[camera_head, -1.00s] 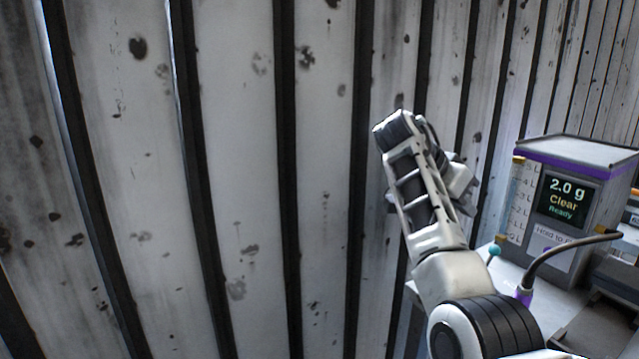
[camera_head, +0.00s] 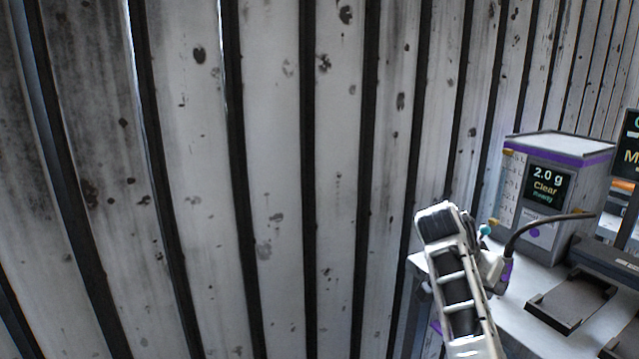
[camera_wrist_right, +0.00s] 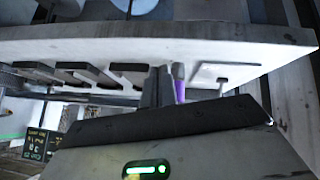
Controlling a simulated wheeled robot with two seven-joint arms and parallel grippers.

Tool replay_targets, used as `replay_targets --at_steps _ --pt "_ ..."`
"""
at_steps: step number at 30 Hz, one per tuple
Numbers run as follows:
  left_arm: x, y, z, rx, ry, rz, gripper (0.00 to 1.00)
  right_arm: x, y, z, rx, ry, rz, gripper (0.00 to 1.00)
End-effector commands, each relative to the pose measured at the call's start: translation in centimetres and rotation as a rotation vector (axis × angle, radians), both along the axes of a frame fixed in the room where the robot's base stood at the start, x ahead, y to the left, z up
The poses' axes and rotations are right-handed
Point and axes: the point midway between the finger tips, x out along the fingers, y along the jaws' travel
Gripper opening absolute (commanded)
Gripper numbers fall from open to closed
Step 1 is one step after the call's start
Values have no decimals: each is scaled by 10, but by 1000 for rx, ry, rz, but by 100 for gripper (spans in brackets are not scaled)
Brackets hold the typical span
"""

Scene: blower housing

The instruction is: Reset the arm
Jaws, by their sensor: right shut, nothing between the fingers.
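My right arm (camera_head: 458,275) rises from the lower right in the head view, bent, in front of the left end of a white bench. The right gripper (camera_wrist_right: 158,87) shows in the right wrist view as two dark fingers held together with nothing between them. In the head view its fingers are mostly hidden behind the arm links, so I cannot place the tips there exactly. The wrist view shows the bench edge (camera_wrist_right: 250,42) close beyond the fingers, and a purple part (camera_wrist_right: 179,82) just beside them. My left gripper is out of view.
A grey dispenser (camera_head: 560,190) with a purple band reads "2.0 g Clear Ready" on the bench (camera_head: 530,262).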

Motion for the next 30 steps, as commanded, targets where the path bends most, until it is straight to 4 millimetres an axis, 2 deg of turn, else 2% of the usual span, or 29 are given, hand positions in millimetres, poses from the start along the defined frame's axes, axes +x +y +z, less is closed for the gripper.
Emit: replay_targets --at_steps 1,5,8,9,13,15,21,30 --pt "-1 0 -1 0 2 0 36 -11 -1 -21 11 22 31 0" --pt "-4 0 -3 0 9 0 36 -43 -2 -71 46 75 146 0" --pt "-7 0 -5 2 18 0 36 -82 2 -111 78 122 272 0" --pt "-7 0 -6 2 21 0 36 -100 5 -126 93 141 330 0" --pt "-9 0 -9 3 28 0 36 -162 19 -161 138 193 528 0" --pt "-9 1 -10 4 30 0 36 -194 29 -171 164 214 628 0" --pt "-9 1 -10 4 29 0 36 -261 55 -177 226 245 844 0" --pt "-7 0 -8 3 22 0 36 -332 87 -163 308 258 1071 0"
